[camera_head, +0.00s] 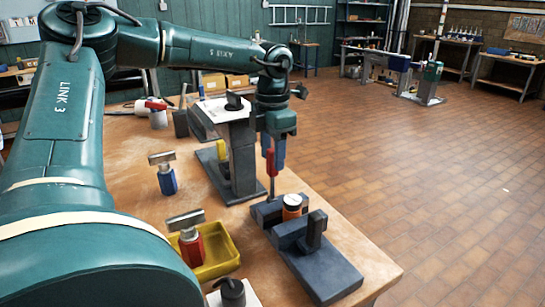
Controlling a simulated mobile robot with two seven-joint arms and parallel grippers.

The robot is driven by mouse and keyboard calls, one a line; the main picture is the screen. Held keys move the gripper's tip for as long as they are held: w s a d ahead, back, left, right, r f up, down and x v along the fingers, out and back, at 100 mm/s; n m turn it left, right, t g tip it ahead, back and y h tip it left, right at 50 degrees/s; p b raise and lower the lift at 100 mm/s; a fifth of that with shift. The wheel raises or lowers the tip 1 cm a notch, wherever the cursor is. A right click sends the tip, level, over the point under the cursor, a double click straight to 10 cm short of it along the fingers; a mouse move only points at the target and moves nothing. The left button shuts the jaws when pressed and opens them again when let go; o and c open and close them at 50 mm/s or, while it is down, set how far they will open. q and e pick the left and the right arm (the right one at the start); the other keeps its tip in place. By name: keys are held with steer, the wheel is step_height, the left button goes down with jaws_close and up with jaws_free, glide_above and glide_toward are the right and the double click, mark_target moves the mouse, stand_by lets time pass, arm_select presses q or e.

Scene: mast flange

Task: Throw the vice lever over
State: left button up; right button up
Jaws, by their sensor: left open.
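The vice (318,270) is dark grey and stands near the table's right edge. An orange cylinder with a pale top (292,206) sits between its blocks. The vice lever (271,163) has a red grip on a thin rod and stands about upright at the vice's far left end. My left gripper (273,155) points down over it, open, with its blue fingers at the red grip. I cannot tell whether a finger touches the grip. My right gripper is not in view.
A grey stand (243,165) rises just left of the lever. A yellow tray (220,256) with a red-bodied tool (190,246) lies nearer, and a blue-bodied tool (167,180) stands behind it. The floor right of the table is clear.

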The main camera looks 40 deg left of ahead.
arm_select(q)
steer(key=shift+f, duration=0.6)
jaws_close()
